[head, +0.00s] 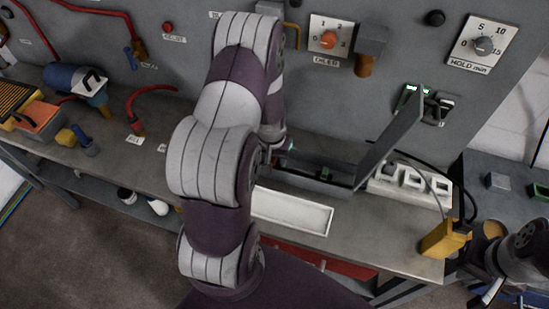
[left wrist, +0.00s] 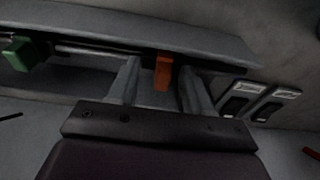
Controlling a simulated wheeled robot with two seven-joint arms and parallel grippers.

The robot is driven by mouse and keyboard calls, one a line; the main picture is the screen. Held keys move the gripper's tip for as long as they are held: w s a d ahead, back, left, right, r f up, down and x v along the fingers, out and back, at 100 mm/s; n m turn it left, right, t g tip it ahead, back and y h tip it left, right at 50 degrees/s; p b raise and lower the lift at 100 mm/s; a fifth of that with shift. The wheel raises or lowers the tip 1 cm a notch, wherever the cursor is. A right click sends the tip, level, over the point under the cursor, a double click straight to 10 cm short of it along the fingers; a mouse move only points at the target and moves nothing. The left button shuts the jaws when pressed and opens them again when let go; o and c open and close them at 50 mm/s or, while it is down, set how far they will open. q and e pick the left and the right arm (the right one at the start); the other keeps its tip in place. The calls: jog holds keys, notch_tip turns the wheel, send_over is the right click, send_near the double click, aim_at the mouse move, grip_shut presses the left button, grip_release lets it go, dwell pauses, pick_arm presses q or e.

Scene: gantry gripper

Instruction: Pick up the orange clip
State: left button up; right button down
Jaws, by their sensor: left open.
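The orange clip (left wrist: 162,72) shows in the left wrist view as a small upright block at a grey box's edge. My left gripper (left wrist: 160,85) is open, with one finger on each side of the clip and a visible gap to it. I cannot tell how far the clip lies beyond the fingertips. In the head view my left arm hides the clip and most of the left gripper. My right gripper (head: 490,292) is partly visible at the lower right edge; its jaws are unclear.
An open grey box (head: 310,182) with a raised lid (head: 390,135) stands on the bench. A green piece (left wrist: 18,50) sits left of the clip. A white tray (head: 292,212) lies in front, a white holder (head: 410,185) and a yellow block (head: 443,240) to the right.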

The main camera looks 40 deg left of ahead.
pick_arm(q)
jog(key=shift+s+a, duration=0.1)
jog(key=shift+a, duration=0.15)
jog(key=shift+c, duration=1.2)
jog(key=c, duration=0.5)
grip_shut()
